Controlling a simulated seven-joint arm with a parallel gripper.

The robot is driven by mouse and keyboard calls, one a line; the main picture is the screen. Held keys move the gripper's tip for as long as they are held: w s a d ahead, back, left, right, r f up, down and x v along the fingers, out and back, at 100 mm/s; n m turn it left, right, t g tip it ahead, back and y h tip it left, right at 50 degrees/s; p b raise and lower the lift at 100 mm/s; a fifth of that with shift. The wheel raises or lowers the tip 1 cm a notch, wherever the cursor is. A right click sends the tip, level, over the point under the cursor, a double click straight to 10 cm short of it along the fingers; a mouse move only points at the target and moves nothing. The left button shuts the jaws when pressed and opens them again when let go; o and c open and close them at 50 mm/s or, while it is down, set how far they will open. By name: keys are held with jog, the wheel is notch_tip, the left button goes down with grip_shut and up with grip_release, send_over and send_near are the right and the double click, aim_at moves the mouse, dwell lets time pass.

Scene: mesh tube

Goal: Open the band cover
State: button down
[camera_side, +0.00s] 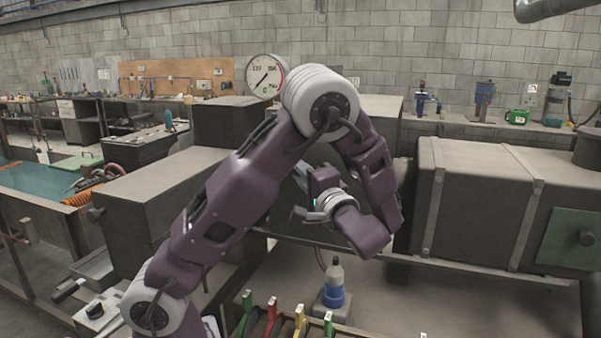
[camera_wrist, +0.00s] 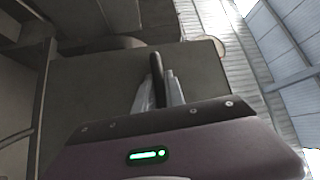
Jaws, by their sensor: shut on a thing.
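In the wrist view, the two pale fingers of my gripper (camera_wrist: 159,92) are closed on a narrow dark handle (camera_wrist: 156,66). The handle stands out in front of a flat grey-olive panel (camera_wrist: 208,75), which I take to be the band cover. The panel looks flat against the body behind it; I cannot tell whether there is a gap at its edge. In the side view, my gripper (camera_side: 301,174) is mostly behind my own wrist and forearm, so the handle and the grip on it are hidden there.
A round dial gauge (camera_side: 265,76) stands behind my elbow. A large grey tank (camera_side: 478,190) with straps and a green knobbed plate (camera_side: 571,238) fills the right. A blue-banded bottle (camera_side: 334,284) and several coloured-handled levers (camera_side: 271,312) stand below my arm.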

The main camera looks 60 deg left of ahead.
jog(key=shift+d, duration=0.1)
jog(key=w+d, duration=2)
jog(key=shift+w, duration=0.1)
jog(key=c, duration=1.5)
grip_release()
jog(key=shift+c, duration=0.2)
jog(key=shift+o, duration=0.7)
